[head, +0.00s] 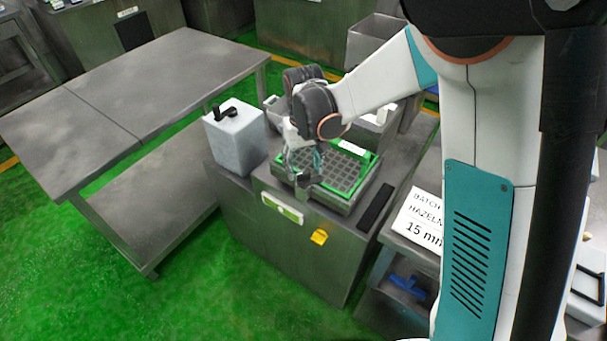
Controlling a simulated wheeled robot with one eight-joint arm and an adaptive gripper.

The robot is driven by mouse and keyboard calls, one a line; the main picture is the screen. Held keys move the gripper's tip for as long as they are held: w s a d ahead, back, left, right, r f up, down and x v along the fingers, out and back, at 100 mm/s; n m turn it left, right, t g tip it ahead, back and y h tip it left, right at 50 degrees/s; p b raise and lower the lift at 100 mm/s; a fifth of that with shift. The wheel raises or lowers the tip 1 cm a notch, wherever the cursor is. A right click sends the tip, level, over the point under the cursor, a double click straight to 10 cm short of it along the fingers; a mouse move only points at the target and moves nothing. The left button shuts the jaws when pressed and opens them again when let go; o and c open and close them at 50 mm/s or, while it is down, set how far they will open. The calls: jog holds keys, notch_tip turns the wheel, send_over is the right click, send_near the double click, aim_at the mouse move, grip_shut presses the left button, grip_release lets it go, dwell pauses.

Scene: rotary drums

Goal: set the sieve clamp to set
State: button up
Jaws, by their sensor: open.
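A square sieve with a green frame and a grey grid (350,172) sits in a grey tray on the metal cabinet. My gripper (304,168) points down over the sieve's left front part, with its fingers apart. I cannot make out anything held between them. A small grey part (305,189) at the tray's front edge, just below the fingers, may be the sieve clamp. My gripper and wrist hide part of it and the sieve's left side, so its position and any contact cannot be told.
A pale box with a black handle (238,140) stands left of the sieve. A dark strip (375,208) lies to its right. A batch sign (418,218) stands further right. A yellow tag (319,237) is on the cabinet front. A bare metal table (150,85) is at left.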

aim_at(310, 177)
jog(key=shift+f+b, duration=0.3)
jog(key=shift+f, duration=1)
jog(key=shift+c, duration=0.5)
jog(key=c, duration=1)
jog(key=shift+o, duration=0.2)
jog(key=shift+n, duration=0.3)
jog(key=n, duration=0.3)
jog(key=shift+n, duration=2)
